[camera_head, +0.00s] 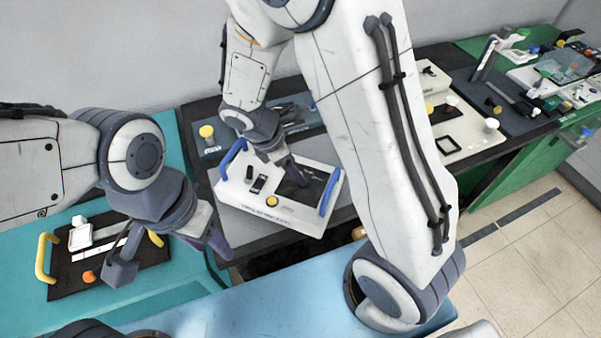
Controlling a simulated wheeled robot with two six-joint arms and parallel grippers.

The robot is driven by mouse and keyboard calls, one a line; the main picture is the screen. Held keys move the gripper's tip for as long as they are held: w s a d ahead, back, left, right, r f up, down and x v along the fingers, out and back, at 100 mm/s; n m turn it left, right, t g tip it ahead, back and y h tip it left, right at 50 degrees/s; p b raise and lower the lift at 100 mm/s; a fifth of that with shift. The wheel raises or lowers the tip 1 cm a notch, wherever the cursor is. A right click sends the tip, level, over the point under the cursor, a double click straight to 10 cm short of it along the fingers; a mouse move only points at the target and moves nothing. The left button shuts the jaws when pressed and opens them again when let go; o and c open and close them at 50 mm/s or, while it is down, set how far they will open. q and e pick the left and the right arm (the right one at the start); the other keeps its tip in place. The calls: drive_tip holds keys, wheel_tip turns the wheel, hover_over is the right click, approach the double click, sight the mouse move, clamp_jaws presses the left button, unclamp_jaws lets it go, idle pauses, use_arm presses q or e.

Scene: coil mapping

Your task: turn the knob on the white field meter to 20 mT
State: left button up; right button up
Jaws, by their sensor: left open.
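The white field meter (312,220) is a white box with a blue handle at each side, on the grey mat of the middle bench. Its top bears a dark panel, small black parts (260,184) and a yellow round part (272,201). I cannot read its scale or tell where the knob points. My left gripper (170,255) is open and empty, left of the meter and apart from it. My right gripper (298,145) is over the meter's back part and hides some of its top. I cannot tell whether it touches the meter or how its jaws stand.
A black board with yellow handles (150,256) lies on the teal bench (20,295) at left. A yellow-topped post (206,131) stands behind the meter. A cream panel (480,130) and other apparatus fill the right benches. My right arm crosses the middle.

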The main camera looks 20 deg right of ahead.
sight(281, 180)
drive_tip(key=shift+x, duration=2.15)
clamp_jaws()
drive_tip(key=shift+r, duration=0.1)
drive_tip(key=m+p, duration=0.1)
drive_tip(key=m, duration=0.1)
drive_tip(key=m+g+p, duration=0.1)
drive_tip(key=shift+w+r+m+g, duration=0.1)
drive_tip(key=shift+w+m+g, duration=0.05)
drive_tip(key=shift+m+g, duration=0.2)
drive_tip(key=m+p, duration=0.1)
drive_tip(key=m, duration=0.1)
drive_tip(key=m+g+y, duration=0.1)
drive_tip(key=m, duration=0.2)
drive_tip(key=shift+w+d+p, duration=0.1)
drive_tip(key=shift+w+p, duration=0.05)
drive_tip(key=shift+p, duration=0.2)
drive_tip(key=shift+g, duration=0.25)
